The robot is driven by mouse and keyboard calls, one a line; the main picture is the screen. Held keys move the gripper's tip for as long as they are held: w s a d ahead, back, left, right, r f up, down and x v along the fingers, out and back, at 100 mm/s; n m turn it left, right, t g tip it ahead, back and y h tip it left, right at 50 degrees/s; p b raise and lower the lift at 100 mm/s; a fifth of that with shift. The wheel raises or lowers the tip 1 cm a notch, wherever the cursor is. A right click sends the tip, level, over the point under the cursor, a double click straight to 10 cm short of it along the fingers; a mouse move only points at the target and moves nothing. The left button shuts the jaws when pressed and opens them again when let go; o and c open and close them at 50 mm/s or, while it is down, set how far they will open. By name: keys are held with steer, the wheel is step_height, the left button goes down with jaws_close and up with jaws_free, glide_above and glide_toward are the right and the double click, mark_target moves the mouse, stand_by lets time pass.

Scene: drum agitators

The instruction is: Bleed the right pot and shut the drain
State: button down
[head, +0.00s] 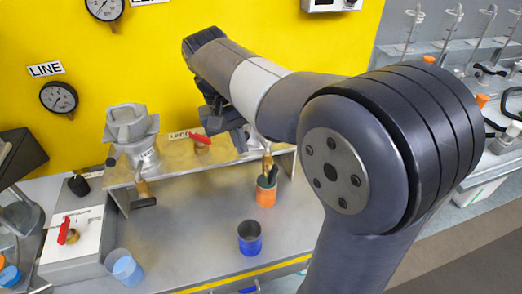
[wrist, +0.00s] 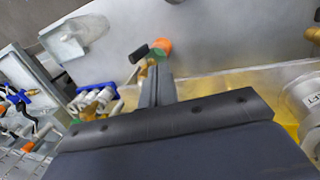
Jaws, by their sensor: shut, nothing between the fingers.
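The right pot is hidden behind my arm in the head view. Its brass drain valve (head: 267,160) shows below the shelf edge, with a black handle (head: 272,174) over the orange cup (head: 266,196). In the wrist view the black handle (wrist: 139,53) and orange cup (wrist: 162,47) lie just beyond the tips of my gripper (wrist: 159,68). The fingers are together and empty, close to the brass valve body; I cannot tell whether they touch it. In the head view the fingertips are not clear. Whether liquid flows is not visible.
The left pot (head: 131,128) has its own drain with a black handle (head: 143,202). A red lever (head: 201,140) stands on the shelf between the pots. A dark-blue cup (head: 250,238) and a light-blue cup (head: 125,267) stand on the bench.

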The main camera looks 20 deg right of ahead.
steer(key=r, duration=0.1)
glide_above(270, 176)
steer(key=a, duration=0.1)
steer(key=shift+t+h, duration=0.3)
steer(key=shift+a+f, duration=0.15)
steer(key=shift+f, duration=5.1)
